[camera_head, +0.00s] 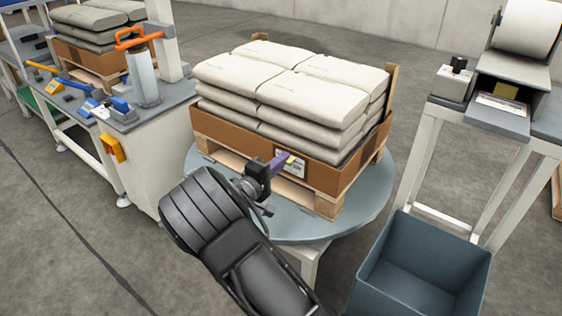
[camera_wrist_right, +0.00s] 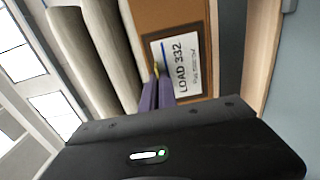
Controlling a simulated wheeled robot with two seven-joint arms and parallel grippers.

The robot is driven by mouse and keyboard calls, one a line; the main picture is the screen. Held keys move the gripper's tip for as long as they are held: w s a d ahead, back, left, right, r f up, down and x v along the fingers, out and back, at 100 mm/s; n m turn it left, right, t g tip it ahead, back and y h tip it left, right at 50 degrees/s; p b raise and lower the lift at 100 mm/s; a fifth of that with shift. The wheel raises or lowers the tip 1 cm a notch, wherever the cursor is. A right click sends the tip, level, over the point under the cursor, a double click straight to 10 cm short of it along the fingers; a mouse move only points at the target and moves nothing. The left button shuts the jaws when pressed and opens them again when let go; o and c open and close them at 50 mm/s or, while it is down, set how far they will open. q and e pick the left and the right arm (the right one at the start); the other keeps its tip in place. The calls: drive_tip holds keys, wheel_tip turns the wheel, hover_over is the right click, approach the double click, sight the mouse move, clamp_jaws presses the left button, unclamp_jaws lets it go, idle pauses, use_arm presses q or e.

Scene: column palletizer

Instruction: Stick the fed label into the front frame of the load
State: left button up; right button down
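The load is several layers of pale sacks (camera_head: 290,78) in a brown cardboard tray (camera_head: 225,137) on a wooden pallet. A white label (camera_head: 290,166) reading LOAD 332 lies within the dark brown frame (camera_wrist_right: 205,15) on the tray's front; it also shows in the right wrist view (camera_wrist_right: 184,62). My right gripper (camera_head: 285,161) is at the label, its purple fingers close together on a small yellow tab (camera_wrist_right: 157,69) at the label's edge. Whether the label lies fully flat against the tray, I cannot tell. My left gripper is out of view.
The load stands on a round grey turntable (camera_head: 365,208). At right are a label printer stand (camera_head: 497,118) with a printed piece on its tray and an open blue-grey bin (camera_head: 425,270). At left is a workbench (camera_head: 140,165) with tools.

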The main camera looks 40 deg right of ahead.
drive_tip(key=shift+d, duration=0.1)
idle(0.3)
drive_tip(key=c, duration=1.6)
unclamp_jaws()
drive_tip(key=p+v, duration=0.1)
drive_tip(key=v, duration=0.7)
drive_tip(key=shift+p, duration=0.35)
drive_tip(key=shift+d, duration=0.1)
